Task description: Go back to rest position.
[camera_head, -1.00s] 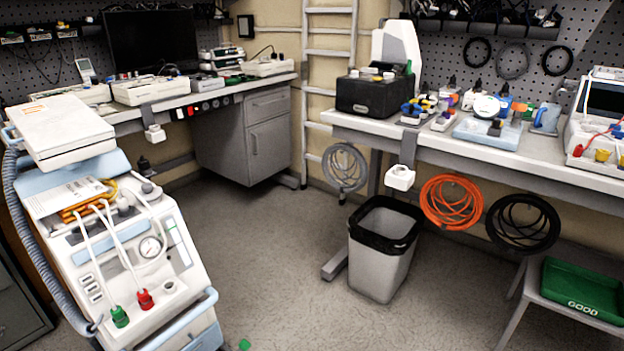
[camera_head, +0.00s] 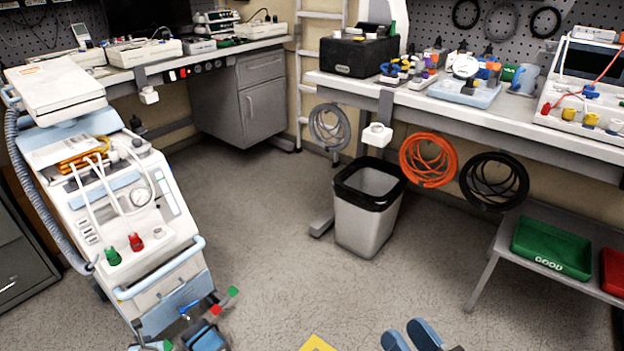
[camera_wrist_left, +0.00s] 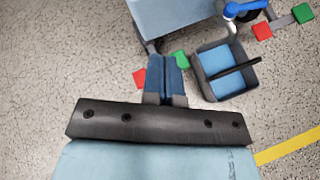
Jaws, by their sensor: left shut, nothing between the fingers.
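My left gripper (camera_wrist_left: 166,78) shows in the left wrist view with its blue fingers together and nothing between them. It hangs above the speckled floor, left of a grey-blue bin (camera_wrist_left: 245,78) at the foot of the white and blue cart. The rest of that gripper is outside the picture.
The cart (camera_head: 145,225) stands at the left. A waste bin (camera_head: 370,220) stands mid-floor before the right workbench (camera_head: 430,110). A low table at the right carries a green tray (camera_head: 550,250) and a red tray (camera_head: 612,272).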

